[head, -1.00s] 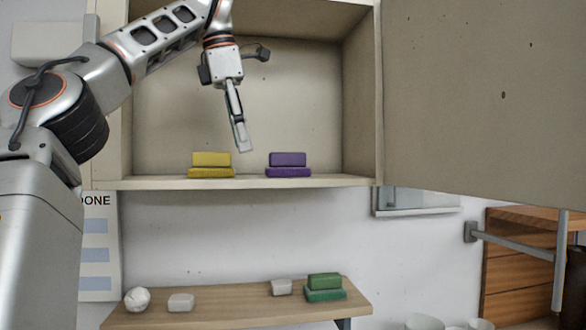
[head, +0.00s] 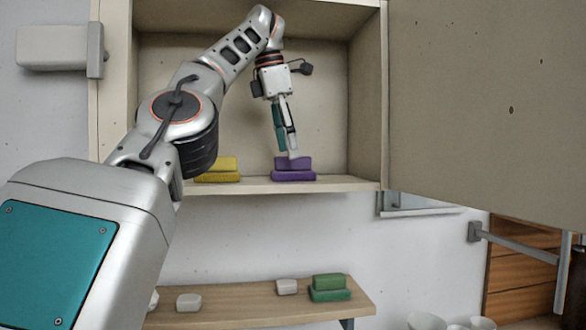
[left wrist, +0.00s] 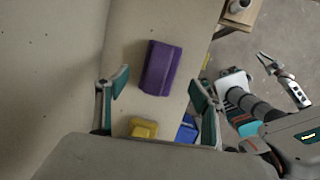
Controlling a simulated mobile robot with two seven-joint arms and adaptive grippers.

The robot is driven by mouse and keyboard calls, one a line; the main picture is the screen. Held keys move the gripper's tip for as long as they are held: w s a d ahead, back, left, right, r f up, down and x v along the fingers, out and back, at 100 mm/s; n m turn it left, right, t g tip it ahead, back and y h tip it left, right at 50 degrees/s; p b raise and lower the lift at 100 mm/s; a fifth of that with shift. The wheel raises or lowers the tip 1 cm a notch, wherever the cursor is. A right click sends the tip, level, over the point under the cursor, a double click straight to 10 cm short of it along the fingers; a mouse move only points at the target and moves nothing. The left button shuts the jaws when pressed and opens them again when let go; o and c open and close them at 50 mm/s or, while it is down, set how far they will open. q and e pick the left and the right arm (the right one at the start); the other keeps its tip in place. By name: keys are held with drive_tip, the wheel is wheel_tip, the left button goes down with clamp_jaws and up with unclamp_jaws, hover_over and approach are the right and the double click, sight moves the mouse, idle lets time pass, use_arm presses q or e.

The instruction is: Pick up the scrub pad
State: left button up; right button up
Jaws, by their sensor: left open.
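Two purple pads (head: 293,175) lie stacked on the cabinet shelf, and they also show in the left wrist view (left wrist: 160,68). I cannot tell which pad is the scrub pad. My left gripper (head: 291,157) is open and empty, pointing down at the purple stack. In the head view its fingertips overlap the upper purple pad; contact cannot be told. In the left wrist view the purple stack shows between the two spread fingers (left wrist: 158,82). My right gripper (left wrist: 266,63) shows small at the right of the left wrist view, its jaw state unclear.
Yellow pads (head: 218,175) lie left of the purple ones, partly behind my left arm. A blue thing (left wrist: 187,130) shows in the left wrist view. The cabinet door (head: 485,110) stands open at right. Green pads (head: 329,288) and white pieces rest on a lower shelf (head: 240,299).

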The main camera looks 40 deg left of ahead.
sight(291, 171)
use_arm(q)
drive_tip(key=shift+x, duration=1.95)
drive_tip(key=shift+w+f, duration=0.15)
drive_tip(key=shift+f, duration=0.4)
drive_tip(key=c, duration=1.2)
